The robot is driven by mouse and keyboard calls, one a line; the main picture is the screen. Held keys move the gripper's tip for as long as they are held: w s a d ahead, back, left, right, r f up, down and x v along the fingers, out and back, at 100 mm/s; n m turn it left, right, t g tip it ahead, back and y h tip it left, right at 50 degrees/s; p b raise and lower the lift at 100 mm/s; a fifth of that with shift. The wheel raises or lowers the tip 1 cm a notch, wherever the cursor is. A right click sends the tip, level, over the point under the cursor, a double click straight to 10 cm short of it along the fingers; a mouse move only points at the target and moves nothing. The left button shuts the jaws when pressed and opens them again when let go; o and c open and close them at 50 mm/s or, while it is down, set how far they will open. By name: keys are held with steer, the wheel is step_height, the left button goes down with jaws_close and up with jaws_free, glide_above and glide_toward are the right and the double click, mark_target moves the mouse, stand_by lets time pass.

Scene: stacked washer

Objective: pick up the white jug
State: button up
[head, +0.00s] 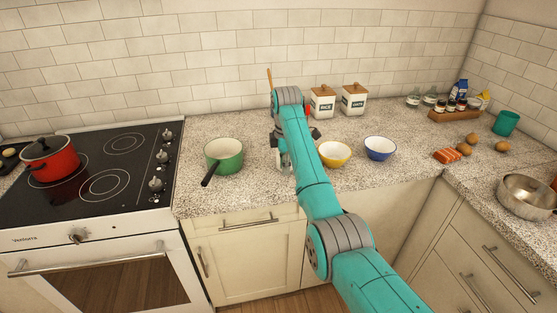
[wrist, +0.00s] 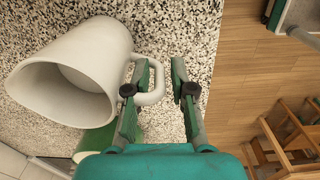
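The white jug (wrist: 88,62) is large at the left of the wrist view, with its wide mouth facing the lower left of the picture. Its loop handle (wrist: 158,82) sticks out to the right. My gripper (wrist: 156,84) is open, with one finger on each side of the handle's outer part. The left finger overlaps the handle in the picture; I cannot tell whether it touches. In the head view my arm and wrist hide most or all of the jug.
A green pot (head: 224,154) stands left of my wrist. A yellow bowl (head: 334,153) and a blue bowl (head: 380,148) are to the right. Two canisters, rice (head: 322,103) and another (head: 354,100), stand behind. The stove (head: 95,185) is at the left. The counter front between pot and bowls is fairly clear.

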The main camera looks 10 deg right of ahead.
steer(key=shift+d+f, duration=0.15)
steer(key=shift+f, duration=0.4)
jaws_close()
steer(key=shift+w+r, duration=0.1)
steer(key=shift+r, duration=0.1)
